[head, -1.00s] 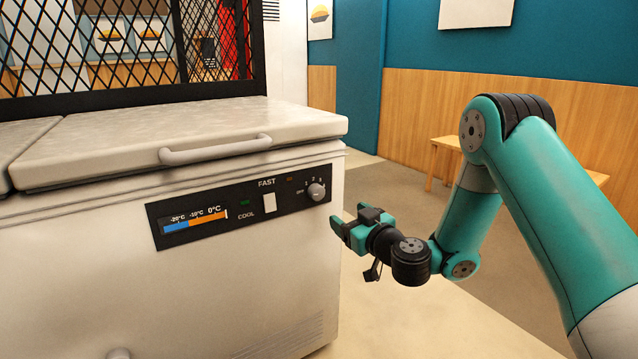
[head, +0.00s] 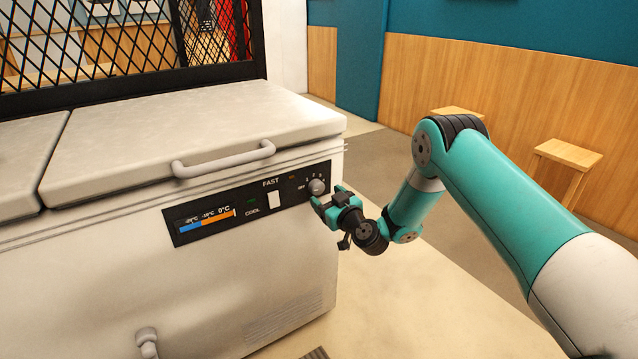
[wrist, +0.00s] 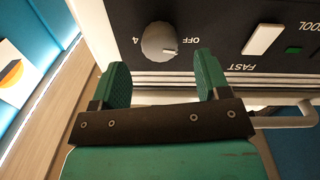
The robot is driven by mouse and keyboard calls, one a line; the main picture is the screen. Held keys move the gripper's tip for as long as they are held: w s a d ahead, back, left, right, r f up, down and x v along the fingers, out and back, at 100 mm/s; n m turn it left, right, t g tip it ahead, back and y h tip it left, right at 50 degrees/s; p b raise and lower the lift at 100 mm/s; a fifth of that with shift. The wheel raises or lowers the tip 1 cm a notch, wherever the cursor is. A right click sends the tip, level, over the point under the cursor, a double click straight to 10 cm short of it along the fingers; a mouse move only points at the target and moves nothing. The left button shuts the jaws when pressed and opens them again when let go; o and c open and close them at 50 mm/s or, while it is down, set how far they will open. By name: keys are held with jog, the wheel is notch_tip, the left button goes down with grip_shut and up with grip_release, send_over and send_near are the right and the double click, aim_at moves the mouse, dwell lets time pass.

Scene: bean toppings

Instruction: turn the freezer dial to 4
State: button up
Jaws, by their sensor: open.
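The freezer dial (head: 317,187) is a round grey knob at the right end of the black control panel (head: 187,238) on the white chest freezer (head: 90,285). In the wrist view the dial (wrist: 158,41) appears upside down, with "OFF" on its right and "4" on its left. A pale mark on the knob sits on its right side, near the OFF side. My gripper (head: 328,202) is open just in front of and slightly below the dial. In the wrist view my gripper's (wrist: 161,85) two green fingers stand apart with the dial beyond their tips, not visibly touching it.
The panel also carries a white FAST switch (head: 274,200), a COOL light and a temperature strip (head: 206,221). A lid handle (head: 224,159) juts out above the panel. A wooden stool (head: 568,153) stands at the right. Floor is clear right of the freezer.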

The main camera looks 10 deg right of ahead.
aim_at(319, 190)
jog(key=shift+x, duration=2.55)
jog(key=c, duration=0.9)
